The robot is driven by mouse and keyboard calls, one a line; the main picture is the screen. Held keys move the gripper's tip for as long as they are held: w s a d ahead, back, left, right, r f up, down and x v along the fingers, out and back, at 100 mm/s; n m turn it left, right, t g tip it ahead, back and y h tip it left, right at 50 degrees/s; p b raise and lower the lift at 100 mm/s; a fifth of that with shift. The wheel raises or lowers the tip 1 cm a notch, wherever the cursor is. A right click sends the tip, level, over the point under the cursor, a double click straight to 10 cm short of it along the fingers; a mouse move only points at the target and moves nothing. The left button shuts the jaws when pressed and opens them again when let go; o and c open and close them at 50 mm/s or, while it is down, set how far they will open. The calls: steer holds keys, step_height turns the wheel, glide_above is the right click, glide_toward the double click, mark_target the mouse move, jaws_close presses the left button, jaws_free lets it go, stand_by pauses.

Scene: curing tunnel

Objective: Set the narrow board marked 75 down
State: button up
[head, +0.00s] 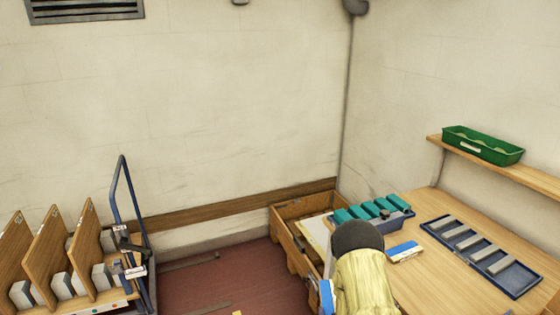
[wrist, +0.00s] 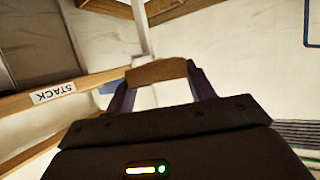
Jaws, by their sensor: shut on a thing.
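In the wrist view my gripper (wrist: 158,88) is shut on a narrow brown board (wrist: 156,72), which spans the gap between the two dark fingers. Only a short piece of the board shows, and no marking 75 can be read on it. In the head view my arm reaches in at the bottom, right of centre; the fingers and the held board cannot be made out there. I cannot tell whether the board touches anything beneath it.
A wooden crate (head: 284,232) stands left of the table (head: 433,207). The table bears a blue tray of grey bars (head: 520,281), green blocks (head: 365,209) and a blue-white item (head: 405,252). A rack of upright boards (head: 45,253) stands left. A STACK label (wrist: 53,93) shows on wood.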

steer(key=shift+s+a+f, duration=0.1)
steer(key=shift+a, duration=0.2)
steer(key=shift+d, duration=0.1)
